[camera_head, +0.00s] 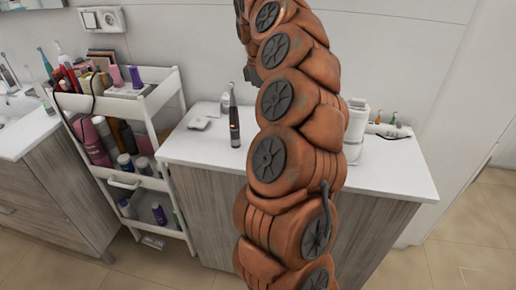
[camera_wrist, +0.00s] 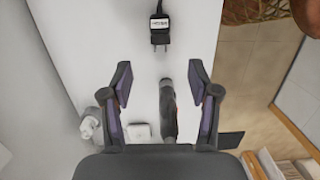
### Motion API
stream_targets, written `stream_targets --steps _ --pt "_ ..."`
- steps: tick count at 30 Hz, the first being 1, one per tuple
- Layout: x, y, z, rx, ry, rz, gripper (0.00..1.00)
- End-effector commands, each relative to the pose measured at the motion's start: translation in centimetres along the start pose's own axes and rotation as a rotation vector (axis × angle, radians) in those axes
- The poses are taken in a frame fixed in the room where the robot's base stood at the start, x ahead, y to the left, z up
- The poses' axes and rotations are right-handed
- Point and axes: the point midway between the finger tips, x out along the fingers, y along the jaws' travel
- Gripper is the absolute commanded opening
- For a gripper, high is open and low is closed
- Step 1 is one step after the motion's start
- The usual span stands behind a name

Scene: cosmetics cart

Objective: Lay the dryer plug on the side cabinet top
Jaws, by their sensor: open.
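The dryer plug (camera_wrist: 160,32) is black with a white label and two prongs. In the wrist view it appears to lie on the white side cabinet top (camera_wrist: 185,45), with its cable running off the top edge. My gripper (camera_wrist: 160,76) is open and empty; the plug shows beyond the fingertips, apart from both fingers.
A dark upright device (camera_head: 234,116) stands on the cabinet top left of my arm; it shows between the fingers in the wrist view (camera_wrist: 168,108). Small white items (camera_head: 200,121) lie beside it. A filled white cart (camera_head: 160,97) stands left. The cabinet top's front right is clear.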

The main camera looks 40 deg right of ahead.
Motion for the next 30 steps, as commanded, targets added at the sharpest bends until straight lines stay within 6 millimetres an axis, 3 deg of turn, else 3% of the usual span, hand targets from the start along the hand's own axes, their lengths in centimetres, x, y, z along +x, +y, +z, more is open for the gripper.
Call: stream_targets --steps 5,8,11,15,21,30 --pt "-0.2 -0.3 -0.3 -0.004 0.003 0.002 0.61" --pt "-0.7 -1.5 -1.4 -0.017 0.017 0.013 0.61" --pt "-1.5 -3.9 -3.3 -0.034 0.034 0.026 0.61" --pt "-2.5 -8.8 -5.8 -0.046 0.063 0.043 0.61" --pt "-2.5 -16.5 -7.5 -0.021 0.084 0.041 0.61" --pt "0.9 -27.6 -6.0 0.121 0.065 0.002 0.61"
